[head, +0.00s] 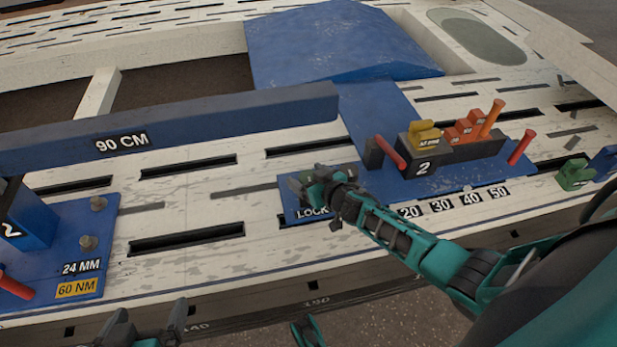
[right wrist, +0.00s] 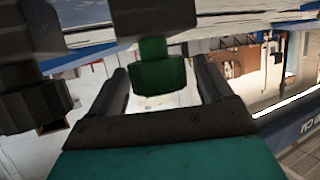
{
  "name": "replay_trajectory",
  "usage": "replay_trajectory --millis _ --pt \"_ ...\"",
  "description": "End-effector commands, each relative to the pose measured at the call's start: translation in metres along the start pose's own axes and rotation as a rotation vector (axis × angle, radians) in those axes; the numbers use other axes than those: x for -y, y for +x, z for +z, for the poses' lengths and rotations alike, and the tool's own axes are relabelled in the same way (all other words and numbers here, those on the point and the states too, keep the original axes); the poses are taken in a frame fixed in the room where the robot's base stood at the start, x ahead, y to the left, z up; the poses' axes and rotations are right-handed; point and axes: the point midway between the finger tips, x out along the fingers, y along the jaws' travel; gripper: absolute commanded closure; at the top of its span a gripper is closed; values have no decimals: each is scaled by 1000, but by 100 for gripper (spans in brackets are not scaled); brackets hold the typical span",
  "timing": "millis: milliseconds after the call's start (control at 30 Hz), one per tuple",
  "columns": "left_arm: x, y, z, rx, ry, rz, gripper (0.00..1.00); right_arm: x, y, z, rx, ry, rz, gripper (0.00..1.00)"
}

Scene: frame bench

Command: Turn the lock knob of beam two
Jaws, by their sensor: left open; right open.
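The lock knob (right wrist: 158,72) is green and shows in the right wrist view, between the two dark fingers of my right gripper (right wrist: 162,85). The fingers are open on either side of it, with gaps; I cannot tell whether any finger touches it. In the head view my right gripper (head: 315,184) is over the blue plate's LOCK label (head: 311,213) and hides most of the knob there. The dark block marked 2 (head: 423,169) stands to the right on the blue plate. My left gripper (head: 142,332) is open and empty at the bottom edge.
A blue beam marked 90 CM (head: 180,127) spans the left half behind my right gripper. Red levers (head: 391,153) and yellow (head: 424,133) and orange blocks (head: 468,124) stand right. A blue plate with bolts (head: 88,242) is at left. The slotted bench between is mostly clear.

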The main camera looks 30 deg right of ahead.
Motion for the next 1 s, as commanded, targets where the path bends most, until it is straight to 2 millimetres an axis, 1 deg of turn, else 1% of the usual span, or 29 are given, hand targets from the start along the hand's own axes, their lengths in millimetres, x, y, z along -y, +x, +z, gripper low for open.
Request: replay_trajectory --millis 33,67,567,667,833,1000 --pt "0 0 0 0 0 0 0 0 0 0 0 0 0 20" --pt "0 0 0 0 1 0 0 0 0 0 0 0 0 23" --pt "2 1 2 3 4 -4 0 0 0 0 0 1 0 71" --pt "3 0 0 3 4 -6 0 0 0 0 0 -4 -10 71" --pt "4 -3 -4 0 6 -10 0 0 -1 -1 2 -34 -77 71" --pt "6 -2 1 8 7 -13 0 1 0 0 0 -42 -100 71"
